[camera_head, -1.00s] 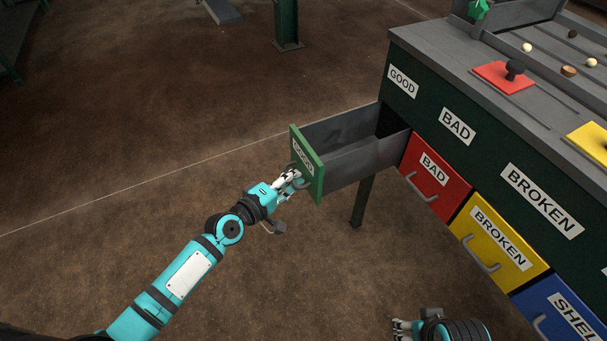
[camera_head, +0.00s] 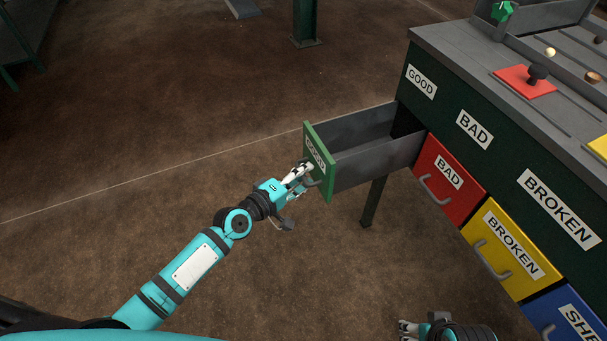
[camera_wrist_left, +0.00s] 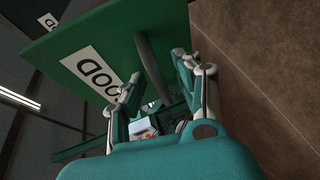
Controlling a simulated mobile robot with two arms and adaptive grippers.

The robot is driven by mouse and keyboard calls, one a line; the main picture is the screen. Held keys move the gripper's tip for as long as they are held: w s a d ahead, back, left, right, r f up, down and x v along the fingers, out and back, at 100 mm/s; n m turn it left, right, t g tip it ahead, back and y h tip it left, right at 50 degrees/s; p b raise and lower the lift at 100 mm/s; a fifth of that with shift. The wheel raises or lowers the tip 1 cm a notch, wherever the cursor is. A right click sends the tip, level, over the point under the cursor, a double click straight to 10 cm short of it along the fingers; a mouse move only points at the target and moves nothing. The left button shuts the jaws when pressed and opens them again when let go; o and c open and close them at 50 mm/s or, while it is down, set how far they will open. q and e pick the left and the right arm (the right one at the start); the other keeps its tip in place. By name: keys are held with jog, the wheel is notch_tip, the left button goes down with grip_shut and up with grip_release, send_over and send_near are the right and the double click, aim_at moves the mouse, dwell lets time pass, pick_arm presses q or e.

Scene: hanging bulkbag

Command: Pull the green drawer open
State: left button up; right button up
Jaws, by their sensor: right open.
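The green drawer (camera_head: 318,168) stands well out of the bench, its empty grey inside showing from above. Its green front carries a "GOOD" label, which also shows in the left wrist view (camera_wrist_left: 92,72). My left gripper (camera_head: 303,175) is at the drawer's front. In the left wrist view its fingers (camera_wrist_left: 158,85) lie on either side of the grey handle (camera_wrist_left: 150,62); whether they press on it I cannot tell. My right gripper (camera_head: 406,328) is open and empty at the bottom edge, away from the drawer; most of its arm is out of frame.
A red "BAD" drawer (camera_head: 443,185), a yellow "BROKEN" drawer (camera_head: 500,262) and a blue drawer (camera_head: 570,318) are shut in the bench. A bench leg (camera_head: 374,202) stands beneath the green drawer.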

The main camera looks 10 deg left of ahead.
pick_arm(q)
jog(key=v, duration=1.1)
jog(key=shift+s+a, duration=0.25)
jog(key=shift+s, duration=0.05)
jog(key=shift+r, duration=0.1)
